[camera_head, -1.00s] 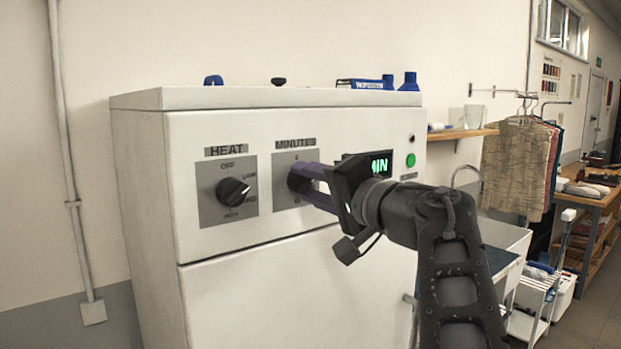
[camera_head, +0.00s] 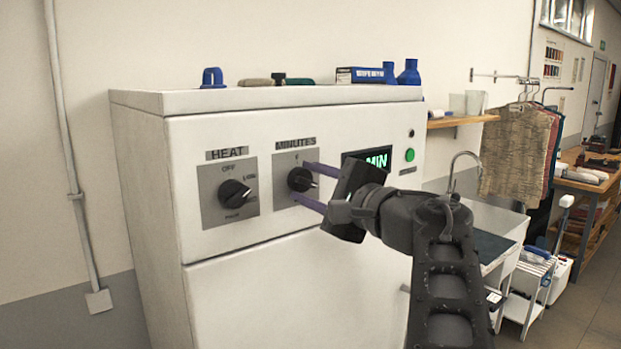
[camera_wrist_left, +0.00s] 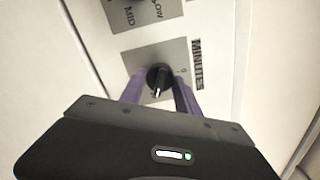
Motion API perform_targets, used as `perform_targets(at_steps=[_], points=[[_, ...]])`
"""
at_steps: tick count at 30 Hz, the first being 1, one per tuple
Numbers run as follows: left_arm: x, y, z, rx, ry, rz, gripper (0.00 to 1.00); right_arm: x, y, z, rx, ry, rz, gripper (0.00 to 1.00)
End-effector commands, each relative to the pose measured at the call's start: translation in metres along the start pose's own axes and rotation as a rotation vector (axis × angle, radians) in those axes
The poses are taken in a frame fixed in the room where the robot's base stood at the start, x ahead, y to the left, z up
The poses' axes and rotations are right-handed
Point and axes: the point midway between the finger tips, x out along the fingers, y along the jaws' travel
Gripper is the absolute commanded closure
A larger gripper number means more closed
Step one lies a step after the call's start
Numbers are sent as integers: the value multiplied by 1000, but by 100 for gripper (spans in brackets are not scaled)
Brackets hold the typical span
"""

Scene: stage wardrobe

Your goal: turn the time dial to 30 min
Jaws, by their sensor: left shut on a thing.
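The time dial (camera_head: 300,180) is a black knob on a grey plate under the label MINUTES, on the front of a white cabinet (camera_head: 230,285). Its pale pointer mark faces right, slightly down. It also shows in the left wrist view (camera_wrist_left: 158,76). My left gripper (camera_head: 312,187) has its two purple fingers on either side of the dial, shut on it; its fingers also show in the left wrist view (camera_wrist_left: 158,92). The plate's scale marks are too small to read. My right gripper is not in view.
A HEAT dial (camera_head: 234,193) sits left of the time dial. A green button (camera_head: 409,155) is right of the display. A sink (camera_head: 495,235) and hanging garments (camera_head: 515,150) are at the right.

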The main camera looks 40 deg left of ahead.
Motion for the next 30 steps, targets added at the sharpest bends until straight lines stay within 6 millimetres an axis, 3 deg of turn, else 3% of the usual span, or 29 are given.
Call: perform_targets(at_steps=[18, 19, 26, 30], points=[[0, 1, -1, 62, 2, 1, 100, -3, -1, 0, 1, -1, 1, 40], [0, 1, -1, 62, 2, 1, 60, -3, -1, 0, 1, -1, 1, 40], [0, 0, 0, 61, 1, 1, 41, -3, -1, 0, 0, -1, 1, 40], [0, 0, 0, 61, 1, 1, 40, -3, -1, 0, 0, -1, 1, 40]])
